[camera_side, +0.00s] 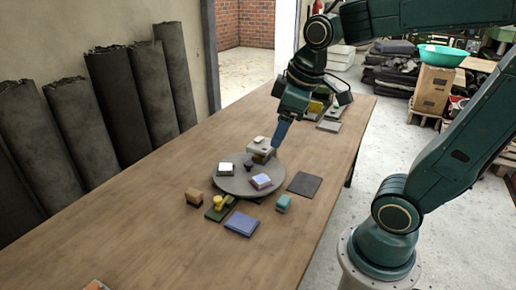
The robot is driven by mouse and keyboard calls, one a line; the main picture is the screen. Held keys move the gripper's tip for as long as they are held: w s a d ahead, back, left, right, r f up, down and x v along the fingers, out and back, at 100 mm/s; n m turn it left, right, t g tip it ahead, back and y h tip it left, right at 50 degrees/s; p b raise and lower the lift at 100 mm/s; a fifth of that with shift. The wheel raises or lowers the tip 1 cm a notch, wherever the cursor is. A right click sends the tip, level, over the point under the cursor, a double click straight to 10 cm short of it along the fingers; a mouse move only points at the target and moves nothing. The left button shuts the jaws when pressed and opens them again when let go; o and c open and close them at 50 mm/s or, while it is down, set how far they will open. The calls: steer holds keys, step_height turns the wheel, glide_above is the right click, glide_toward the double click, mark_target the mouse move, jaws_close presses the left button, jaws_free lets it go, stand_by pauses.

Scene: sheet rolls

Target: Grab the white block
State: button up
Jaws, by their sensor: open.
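A small block with a white top (226,168) lies on the left part of a round dark grey disc (236,186) on the wooden table. A block with a pale bluish-white top (261,181) lies on the disc's front right part. A beige-grey block (261,145) shows at the disc's back edge, just left of my gripper (277,143). My gripper points down with a blue finger beside that beige-grey block; I cannot tell whether they touch. The gripper is open, and its other finger is hard to make out. It is apart from the white-topped block.
Around the disc lie a brown block (194,197), a yellow piece on a dark green base (218,205), a blue flat piece (242,223), a teal block (284,203) and a dark square mat (304,184). Dark rolls (115,95) lean on the left wall. The table's front left is mostly clear.

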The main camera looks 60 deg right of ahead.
steer(key=w+d+f+n+g, duration=0.2)
steer(key=w+d+f+n, duration=0.2)
steer(key=w+d+f, duration=0.35)
steer(key=n+g, duration=0.2)
steer(key=n, duration=0.3)
glide_above(261, 179)
step_height(261, 179, down, 9)
steer(key=shift+f+y, duration=0.2)
steer(key=shift+y, duration=0.1)
steer(key=shift+f, duration=0.1)
steer(key=shift+f, duration=4.2)
steer(key=shift+f, duration=0.15)
steer(key=shift+d+f, duration=0.1)
steer(key=shift+f, duration=2.35)
